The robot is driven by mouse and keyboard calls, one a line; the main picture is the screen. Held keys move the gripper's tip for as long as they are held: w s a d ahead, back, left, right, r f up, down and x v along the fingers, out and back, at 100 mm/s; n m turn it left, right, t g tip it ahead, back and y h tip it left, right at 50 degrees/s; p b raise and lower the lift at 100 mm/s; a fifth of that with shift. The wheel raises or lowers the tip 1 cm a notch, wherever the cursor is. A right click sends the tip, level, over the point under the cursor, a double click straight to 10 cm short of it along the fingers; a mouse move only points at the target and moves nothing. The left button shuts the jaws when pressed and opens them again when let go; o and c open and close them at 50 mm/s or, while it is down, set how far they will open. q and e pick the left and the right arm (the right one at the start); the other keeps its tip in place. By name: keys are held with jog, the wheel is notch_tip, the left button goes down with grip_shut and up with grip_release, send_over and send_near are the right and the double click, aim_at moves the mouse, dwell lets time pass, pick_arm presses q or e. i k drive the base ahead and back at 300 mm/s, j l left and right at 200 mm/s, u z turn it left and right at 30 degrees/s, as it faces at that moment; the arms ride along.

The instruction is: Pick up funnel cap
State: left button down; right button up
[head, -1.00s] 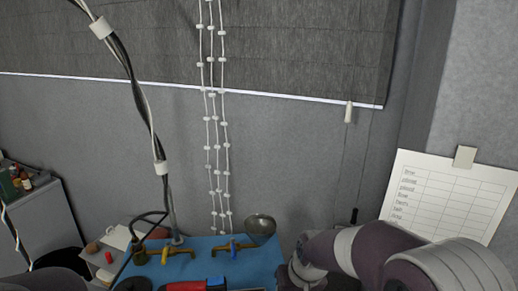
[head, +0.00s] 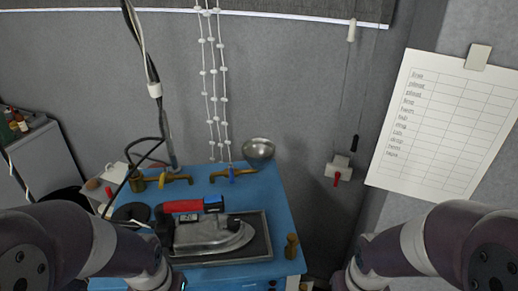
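A shiny metal funnel-shaped bowl (head: 258,152) stands at the back right of the blue table, beside a brass valve with a blue handle (head: 233,174). I cannot tell whether a separate cap belongs to it. A flat black disc (head: 131,212) lies at the left of the table; I cannot tell what it is. Parts of both my arms come in at the lower left and lower right. Neither gripper's fingers can be seen.
A brass valve with a yellow handle (head: 160,180) is at the back left. A small brass fitting (head: 291,246) stands right of the tray. Cords hang behind; a chart (head: 440,125) is on the wall.

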aim_at(138, 212)
jog(key=u, duration=1.1)
jog(key=i+j+z, duration=0.15)
jog(key=j, duration=0.9)
jog(key=j+z, duration=0.15)
jog(key=j, duration=0.85)
jog(key=i+j+z, duration=0.1)
jog(key=i, duration=0.4)
jog(key=i+j+z, duration=0.1)
jog(key=i+j, duration=0.3)
jog(key=i, duration=0.05)
